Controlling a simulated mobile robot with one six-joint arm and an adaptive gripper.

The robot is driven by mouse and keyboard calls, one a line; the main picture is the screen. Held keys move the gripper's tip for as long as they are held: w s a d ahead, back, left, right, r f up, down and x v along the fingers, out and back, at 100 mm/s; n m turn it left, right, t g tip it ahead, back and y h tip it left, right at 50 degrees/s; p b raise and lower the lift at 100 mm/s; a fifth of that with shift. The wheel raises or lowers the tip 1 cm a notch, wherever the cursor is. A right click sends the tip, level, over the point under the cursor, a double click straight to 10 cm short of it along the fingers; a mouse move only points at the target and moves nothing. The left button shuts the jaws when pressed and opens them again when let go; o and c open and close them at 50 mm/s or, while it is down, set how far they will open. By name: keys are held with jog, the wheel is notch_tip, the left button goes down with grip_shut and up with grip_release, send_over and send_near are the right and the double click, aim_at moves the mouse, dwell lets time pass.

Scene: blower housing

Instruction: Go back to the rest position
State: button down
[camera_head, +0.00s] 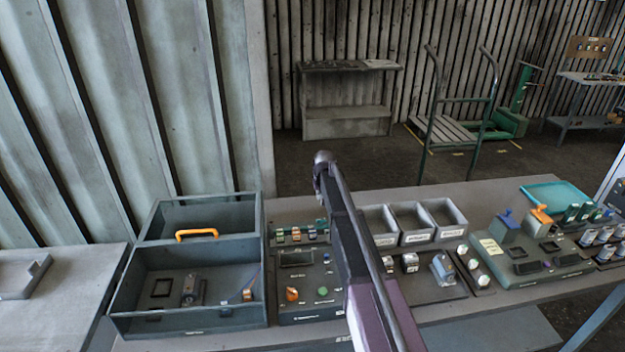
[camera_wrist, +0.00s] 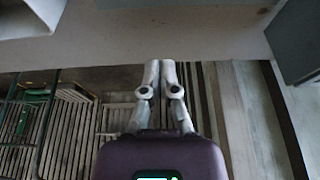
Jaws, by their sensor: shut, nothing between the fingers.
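My gripper (camera_wrist: 162,66) shows in the wrist view. Its two grey fingers meet at their tips, with nothing between them. It is clear of every object there, with a grey surface edge behind the tips. In the head view my arm rises from the bottom centre across the workbench (camera_head: 480,312), hiding part of the bench's middle. I cannot make out the fingers in that view.
A dark open box (camera_head: 122,312) with an orange handle (camera_head: 197,233) stands at the bench's left. Grey bins (camera_head: 447,213) and a control panel (camera_head: 520,268) lie to the right. A green cart (camera_head: 455,130) and a shelf (camera_head: 348,122) stand behind on open floor.

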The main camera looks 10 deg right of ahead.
jog(key=s+f+g, duration=0.1)
jog(key=s+g, duration=0.2)
jog(key=s, duration=3.7)
jog(key=shift+s+f+g+b, duration=0.2)
jog(key=shift+f+g+b, duration=0.1)
jog(key=shift+g, duration=0.1)
jog(key=shift+d, duration=0.1)
